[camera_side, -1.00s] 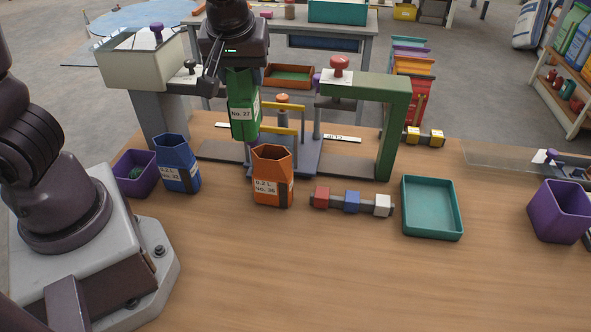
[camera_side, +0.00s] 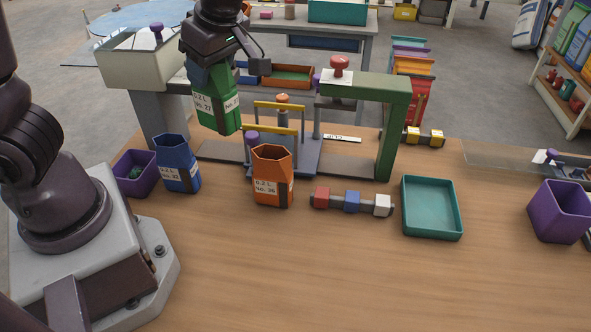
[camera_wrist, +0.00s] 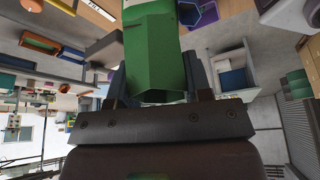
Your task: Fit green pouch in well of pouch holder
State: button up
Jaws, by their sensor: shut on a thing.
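The green pouch (camera_side: 217,104) has a white label and hangs nearly upright, slightly tilted, well above the table in the side view. My gripper (camera_side: 216,62) is shut on its upper part. In the wrist view the green pouch (camera_wrist: 152,50) fills the upper middle, between the fingers of my gripper (camera_wrist: 158,82). The likely pouch holder (camera_side: 298,150) is a blue-grey stand with yellow bars, to the right of and below the pouch. The orange pouch in front hides part of it, and I cannot make out its well.
An orange pouch (camera_side: 272,178) and a blue pouch (camera_side: 177,163) stand on the table. A green arch (camera_side: 393,125) rises right of the holder. A purple bin (camera_side: 138,174), a block rack (camera_side: 351,203) and a teal tray (camera_side: 433,208) are nearby. The front table is clear.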

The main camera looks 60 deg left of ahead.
jog(key=m, duration=0.1)
jog(key=m+t, duration=0.1)
jog(key=w+m, duration=0.1)
jog(key=shift+d+f, duration=0.15)
jog(key=shift+d, duration=0.15)
jog(key=w+d+f+m+t+h, duration=0.1)
jog(key=w+d+m+t+h, duration=0.1)
jog(key=w+m, duration=0.3)
jog(key=w+d+f+m+t+h, duration=0.2)
jog(key=w+d+m+t, duration=0.1)
jog(key=m, duration=1.1)
jog(key=shift+w+d+m, duration=0.3)
jog(key=shift+w+d, duration=0.45)
jog(key=shift+w, duration=0.5)
